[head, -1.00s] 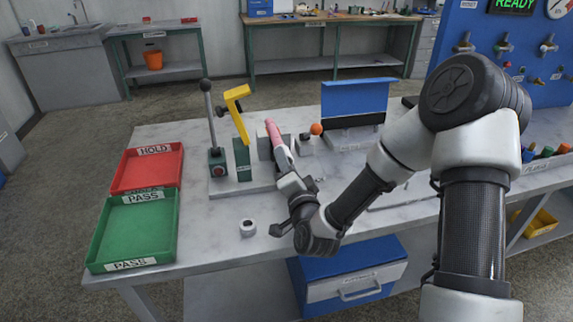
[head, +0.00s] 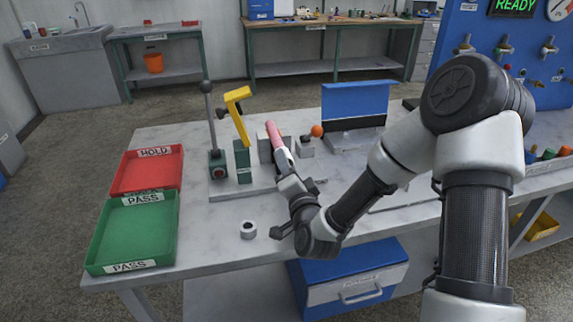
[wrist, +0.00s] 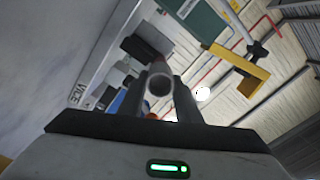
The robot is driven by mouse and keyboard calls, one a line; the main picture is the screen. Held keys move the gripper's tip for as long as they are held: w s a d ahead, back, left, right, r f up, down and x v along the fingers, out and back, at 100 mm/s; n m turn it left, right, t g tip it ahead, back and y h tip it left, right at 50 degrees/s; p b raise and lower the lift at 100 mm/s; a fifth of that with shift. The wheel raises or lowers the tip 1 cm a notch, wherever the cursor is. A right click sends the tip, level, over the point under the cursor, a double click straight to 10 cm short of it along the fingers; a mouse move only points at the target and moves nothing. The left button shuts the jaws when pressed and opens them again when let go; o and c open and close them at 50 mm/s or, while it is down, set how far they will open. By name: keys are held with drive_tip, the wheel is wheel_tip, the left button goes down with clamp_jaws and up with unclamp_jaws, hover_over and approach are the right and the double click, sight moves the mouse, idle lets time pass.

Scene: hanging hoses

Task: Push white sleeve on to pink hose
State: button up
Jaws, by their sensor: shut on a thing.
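A pink hose (head: 274,136) points up and away from my gripper (head: 282,155) in the head view, in front of a grey block. In the wrist view the hose (wrist: 154,67) runs between the two dark fingers of my gripper (wrist: 163,106), and its open round end faces the camera. My gripper is shut on it. A short white sleeve (head: 248,229) with a dark bore stands on the table near its front edge, apart from my gripper and the hose. The exact finger contact is hidden in the head view.
A yellow-armed clamp (head: 238,104) and a black-knobbed lever (head: 209,105) stand on a grey base left of the hose. Red (head: 124,188) and green (head: 92,265) trays lie at the left. An orange ball (head: 317,130) is to the right. The table front between trays and arm is mostly clear.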

drive_tip(key=shift+b+x, duration=1.45)
idle(3.3)
drive_tip(key=shift+w+r, duration=0.2)
drive_tip(key=shift+r, duration=0.05)
drive_tip(key=shift+w+a+r+b, duration=0.15)
drive_tip(key=shift+a+r+b, duration=0.15)
drive_tip(key=shift+b, duration=0.2)
idle(0.7)
drive_tip(key=shift+s+f, duration=0.4)
drive_tip(key=shift+s, duration=0.1)
drive_tip(key=shift+s+d, duration=0.1)
drive_tip(key=shift+s, duration=0.05)
drive_tip(key=shift+d+b+v, duration=0.2)
drive_tip(key=shift+b+v, duration=0.15)
drive_tip(key=shift+v, duration=1.4)
drive_tip(key=shift+f, duration=0.15)
